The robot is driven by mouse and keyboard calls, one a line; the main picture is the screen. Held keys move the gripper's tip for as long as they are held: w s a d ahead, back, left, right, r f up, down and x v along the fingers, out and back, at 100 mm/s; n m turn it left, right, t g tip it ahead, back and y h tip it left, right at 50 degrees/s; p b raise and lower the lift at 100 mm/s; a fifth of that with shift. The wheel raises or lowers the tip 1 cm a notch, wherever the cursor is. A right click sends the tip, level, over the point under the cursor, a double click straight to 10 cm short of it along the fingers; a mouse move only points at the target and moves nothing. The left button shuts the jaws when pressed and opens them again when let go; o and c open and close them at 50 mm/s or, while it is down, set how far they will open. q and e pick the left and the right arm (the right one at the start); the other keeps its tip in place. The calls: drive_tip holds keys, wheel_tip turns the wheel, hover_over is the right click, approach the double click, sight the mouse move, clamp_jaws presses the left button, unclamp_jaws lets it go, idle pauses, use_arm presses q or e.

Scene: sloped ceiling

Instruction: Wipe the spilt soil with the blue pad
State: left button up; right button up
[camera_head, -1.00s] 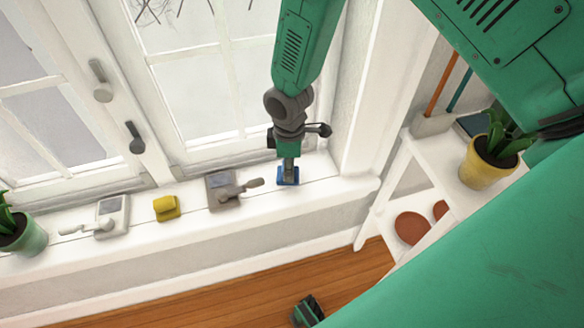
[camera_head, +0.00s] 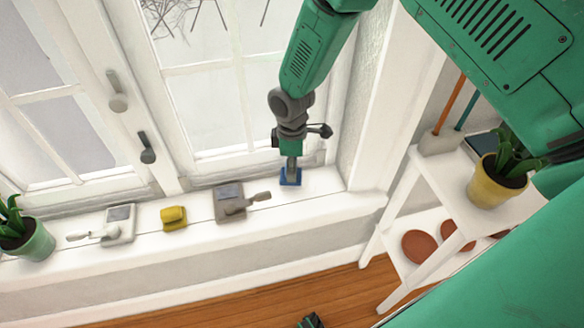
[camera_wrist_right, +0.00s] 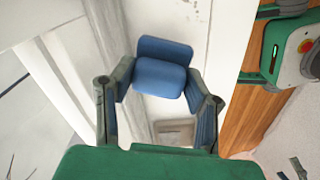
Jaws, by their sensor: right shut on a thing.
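The blue pad (camera_head: 291,177) is at the right part of the white windowsill (camera_head: 325,190), close to the window frame. My right gripper (camera_head: 291,165) comes down from above and is shut on the pad's upper part. In the right wrist view the blue pad (camera_wrist_right: 160,76) sits between the two fingertips, with a rounded grip in front of a flatter piece. I cannot tell whether the pad touches the sill. I see no spilt soil in either view.
Along the sill stand a grey-brown device with a lever (camera_head: 232,202), a yellow block (camera_head: 173,217), a white device with a lever (camera_head: 118,224) and a potted plant (camera_head: 30,240). Window handles (camera_head: 146,148) stick out. A white shelf (camera_head: 455,170) with a yellow plant pot (camera_head: 495,182) stands right.

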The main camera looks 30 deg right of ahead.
drive_tip(key=shift+w+d+r, duration=0.15)
drive_tip(key=shift+w+r, duration=0.15)
drive_tip(key=shift+w, duration=0.35)
drive_tip(key=shift+w+r+p, duration=0.1)
drive_tip(key=shift+r+p, duration=0.35)
drive_tip(key=shift+p, duration=0.05)
clamp_jaws()
drive_tip(key=shift+r+p, duration=0.8)
drive_tip(key=r+p, duration=0.2)
drive_tip(key=r, duration=0.1)
drive_tip(key=shift+s+r+p, duration=0.1)
drive_tip(key=shift+s+p, duration=0.1)
drive_tip(key=shift+p, duration=0.2)
wheel_tip(320, 180, up, 3)
drive_tip(key=p, duration=0.3)
drive_tip(key=shift+s, duration=0.1)
